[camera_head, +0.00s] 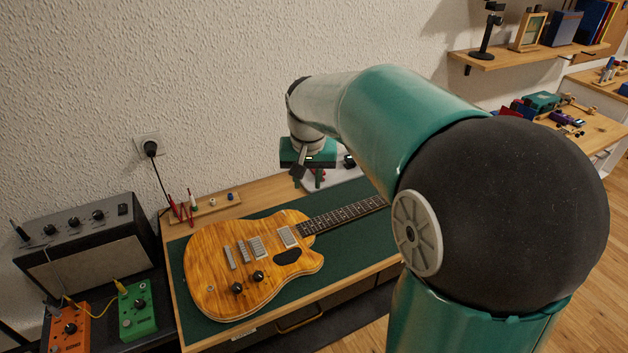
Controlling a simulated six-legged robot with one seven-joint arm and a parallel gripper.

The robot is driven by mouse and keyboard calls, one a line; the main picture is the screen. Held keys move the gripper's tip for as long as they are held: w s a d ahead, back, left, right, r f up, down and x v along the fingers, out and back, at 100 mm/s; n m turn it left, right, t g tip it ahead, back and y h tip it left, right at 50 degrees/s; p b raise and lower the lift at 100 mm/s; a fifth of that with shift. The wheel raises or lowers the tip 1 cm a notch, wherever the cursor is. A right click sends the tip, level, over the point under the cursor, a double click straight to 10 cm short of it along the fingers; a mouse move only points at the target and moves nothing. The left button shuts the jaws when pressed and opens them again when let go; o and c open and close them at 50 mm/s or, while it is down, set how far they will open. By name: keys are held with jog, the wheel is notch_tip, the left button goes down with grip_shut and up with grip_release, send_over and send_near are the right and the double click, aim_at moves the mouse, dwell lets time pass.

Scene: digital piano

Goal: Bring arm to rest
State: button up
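My arm, teal and black, fills the right half of the head view and reaches left over the bench. My gripper (309,168) is at the arm's far end, above the back of the bench near the guitar neck. It points down, is small in the picture and partly dark, so its opening cannot be made out. I see nothing clearly held in it. An amber electric guitar (248,262) lies flat on a green mat (330,262) on the wooden bench, to the front left of my gripper. The far end of its neck is hidden behind my arm.
An amplifier (95,262) stands at the left, with an orange pedal (68,330) and a green pedal (138,312) before it. A wooden holder (212,211) with small tools sits at the bench's back left. A wall shelf (525,60) and a second cluttered bench (592,130) are at right.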

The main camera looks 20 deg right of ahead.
jog(key=s+a+r+n+t, duration=0.1)
jog(key=s+a+n, duration=0.1)
jog(key=s, duration=0.9)
jog(key=s+a+r+n+t, duration=0.1)
jog(key=s+a, duration=0.3)
jog(key=s, duration=0.7)
jog(key=shift+a+r+n+t, duration=0.2)
jog(key=shift+r+n+t, duration=0.2)
jog(key=shift+n+t, duration=0.3)
